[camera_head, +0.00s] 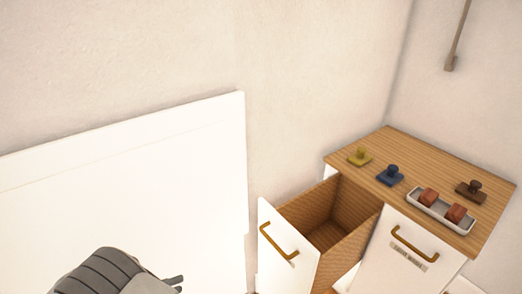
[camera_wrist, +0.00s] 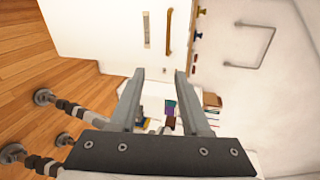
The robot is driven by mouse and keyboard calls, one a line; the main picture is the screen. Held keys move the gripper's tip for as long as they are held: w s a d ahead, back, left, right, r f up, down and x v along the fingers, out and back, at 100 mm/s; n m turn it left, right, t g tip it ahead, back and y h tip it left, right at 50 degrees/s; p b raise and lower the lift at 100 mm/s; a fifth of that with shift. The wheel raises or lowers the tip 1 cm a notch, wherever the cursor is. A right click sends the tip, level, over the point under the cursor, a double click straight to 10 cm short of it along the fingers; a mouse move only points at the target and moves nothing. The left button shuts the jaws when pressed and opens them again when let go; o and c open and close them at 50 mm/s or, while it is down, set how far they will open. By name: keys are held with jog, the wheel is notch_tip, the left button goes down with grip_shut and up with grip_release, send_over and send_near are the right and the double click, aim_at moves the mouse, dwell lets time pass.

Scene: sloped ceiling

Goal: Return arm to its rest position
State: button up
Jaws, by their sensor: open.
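My arm shows at the lower left of the head view, in front of a white panel. A small dark part at its end (camera_head: 172,281) sticks out to the right, apart from the cabinet. In the wrist view my gripper (camera_wrist: 160,74) has its two grey fingers spread, with nothing held between them. Beyond the fingers is a white front with a brass handle (camera_wrist: 168,32).
The wooden-topped cabinet (camera_head: 395,148) has an open drawer (camera_head: 330,233) on its left. On top are yellow (camera_head: 360,157), blue (camera_head: 390,176) and brown (camera_head: 471,192) knobbed pieces and a white tray (camera_head: 420,205) with two reddish-brown blocks. A wall bar (camera_wrist: 258,46) is at right.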

jog(key=w+d+r+m+g+y, duration=0.3)
jog(key=d+r+m+g, duration=0.1)
jog(key=d+r+m, duration=0.65)
jog(key=w+d+r+m+g+y, duration=0.3)
jog(key=d+r+m+g, duration=0.1)
jog(key=d+r+m, duration=0.7)
jog(key=s+d+r+m+t+y, duration=0.2)
jog(key=s+d+r+m+y, duration=0.15)
jog(key=s+d+m, duration=0.4)
jog(key=s+d+r+m+t+y, duration=0.3)
jog(key=s+d+r+m, duration=0.2)
jog(key=d+m, duration=0.5)
notch_tip(320, 180, up, 16)
jog(key=a+m+p, duration=0.2)
jog(key=p, duration=1.3)
jog(key=shift+s+a+f+m+p, duration=0.2)
jog(key=shift+s+m+p, duration=0.1)
jog(key=shift+s+m, duration=0.1)
jog(key=shift+d, duration=0.1)
